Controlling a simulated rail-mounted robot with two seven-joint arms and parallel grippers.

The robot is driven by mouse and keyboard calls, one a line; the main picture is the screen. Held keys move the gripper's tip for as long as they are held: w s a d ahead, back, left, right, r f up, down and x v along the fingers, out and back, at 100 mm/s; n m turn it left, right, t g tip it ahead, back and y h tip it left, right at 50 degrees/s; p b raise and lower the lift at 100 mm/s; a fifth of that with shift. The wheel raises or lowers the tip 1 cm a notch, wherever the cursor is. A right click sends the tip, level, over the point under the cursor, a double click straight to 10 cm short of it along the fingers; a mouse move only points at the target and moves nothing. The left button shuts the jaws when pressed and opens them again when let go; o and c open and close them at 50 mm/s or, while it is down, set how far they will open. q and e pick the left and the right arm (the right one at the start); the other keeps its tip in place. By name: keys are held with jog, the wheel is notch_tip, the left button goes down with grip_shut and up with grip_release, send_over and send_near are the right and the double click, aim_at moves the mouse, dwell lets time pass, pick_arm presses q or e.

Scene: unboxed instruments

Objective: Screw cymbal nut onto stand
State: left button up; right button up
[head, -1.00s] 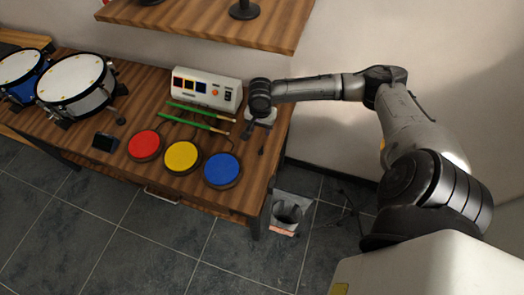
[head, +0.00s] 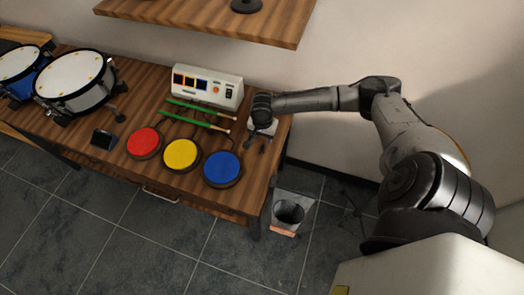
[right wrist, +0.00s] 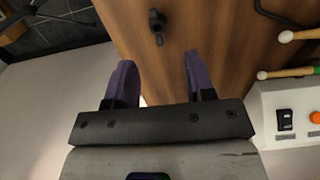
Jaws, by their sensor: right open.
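A small dark piece that looks like the cymbal nut (right wrist: 157,26) lies on the wooden tabletop in the right wrist view. It is ahead of my right gripper, roughly in line with the gap between the fingers and apart from them. My right gripper (right wrist: 158,70) is open and empty, with two purple fingers. In the head view, the right gripper (head: 257,139) is low over the table's right end; the nut is hard to tell apart from the fingers there. A thin dark stand (head: 354,212) is on the floor right of the table, partly hidden by my arm. My left gripper is out of view.
Green drumsticks (head: 198,114) and a white control box (head: 207,86) lie left of the gripper. Red (head: 144,143), yellow (head: 181,155) and blue (head: 222,168) pads sit nearer the front. A shelf (head: 210,22) overhangs the back. A bin (head: 289,212) stands on the floor.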

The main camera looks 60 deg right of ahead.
aim_at(263, 146)
jog(key=shift+f, duration=0.45)
jog(key=shift+d+f+b, duration=0.1)
jog(key=shift+f+b, duration=1.1)
jog(key=shift+f, duration=1.45)
jog(key=shift+c, duration=0.2)
jog(key=c, duration=0.8)
jog(key=shift+c, duration=0.2)
jog(key=shift+r, duration=0.15)
